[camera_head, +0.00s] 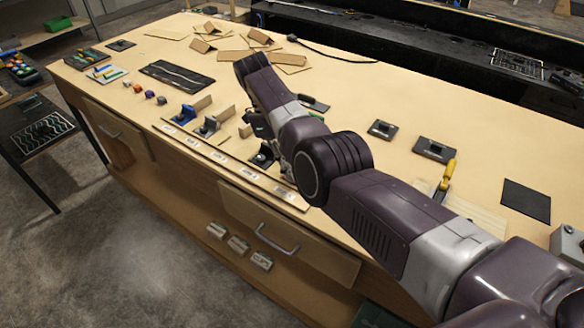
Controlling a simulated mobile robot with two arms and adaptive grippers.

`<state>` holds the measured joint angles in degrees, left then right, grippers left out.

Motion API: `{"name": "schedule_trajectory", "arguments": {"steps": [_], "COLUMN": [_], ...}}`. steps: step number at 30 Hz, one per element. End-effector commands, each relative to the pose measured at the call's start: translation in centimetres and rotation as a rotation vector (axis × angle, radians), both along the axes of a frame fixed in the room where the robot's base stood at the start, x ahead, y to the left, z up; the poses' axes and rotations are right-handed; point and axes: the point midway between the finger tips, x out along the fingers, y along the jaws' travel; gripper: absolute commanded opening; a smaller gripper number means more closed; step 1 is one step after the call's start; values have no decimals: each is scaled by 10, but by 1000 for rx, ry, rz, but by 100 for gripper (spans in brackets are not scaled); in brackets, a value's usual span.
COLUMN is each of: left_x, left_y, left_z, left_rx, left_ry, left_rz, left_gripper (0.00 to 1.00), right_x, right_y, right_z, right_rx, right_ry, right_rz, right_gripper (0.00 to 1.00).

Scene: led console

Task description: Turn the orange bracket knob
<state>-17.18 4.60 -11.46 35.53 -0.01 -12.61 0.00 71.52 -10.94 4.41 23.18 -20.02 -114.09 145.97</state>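No orange bracket can be made out for certain. A blue bracket (182,113) and a grey-blue bracket (211,125) stand along the table's front edge, each beside an upright tan plate. A dark bracket (263,156) stands farther right in the row, partly covered by my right arm. Small coloured knobs lie left of the brackets, among them an orange-red one (137,87). My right arm crosses from the lower right over the right end of the row. What seems to be my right gripper (257,124) is mostly hidden behind it; its fingers are unclear. My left gripper is not in view.
A labelled strip (220,158) runs along the front edge. Flat dark plates, cardboard pieces (234,57) and a cable lie toward the back. A yellow-handled tool (446,177) and dark blocks (434,149) lie on the right. Drawers with handles (277,242) are below.

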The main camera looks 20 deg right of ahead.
Motion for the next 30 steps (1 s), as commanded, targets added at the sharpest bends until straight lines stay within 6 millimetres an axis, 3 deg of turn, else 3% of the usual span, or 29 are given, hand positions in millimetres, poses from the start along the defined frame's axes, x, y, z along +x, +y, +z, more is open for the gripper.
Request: {"name": "schedule_trajectory", "arguments": {"steps": [2,3,4,20,30], "left_x": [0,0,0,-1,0], "left_y": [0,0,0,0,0], "left_z": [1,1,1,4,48], "left_rx": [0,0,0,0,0], "left_ry": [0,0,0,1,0], "left_rz": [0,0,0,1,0], "left_gripper": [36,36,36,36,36], "right_x": [3,4,4,1,-2], "right_y": [-2,-2,-2,-1,2], "right_z": [6,6,6,3,8], "right_rx": [-6,-6,-6,-1,-1], "right_ry": [-12,-13,-13,-4,-2], "right_rz": [-1,-1,-1,12,228], "right_gripper": [0,22,25,26,26]}}
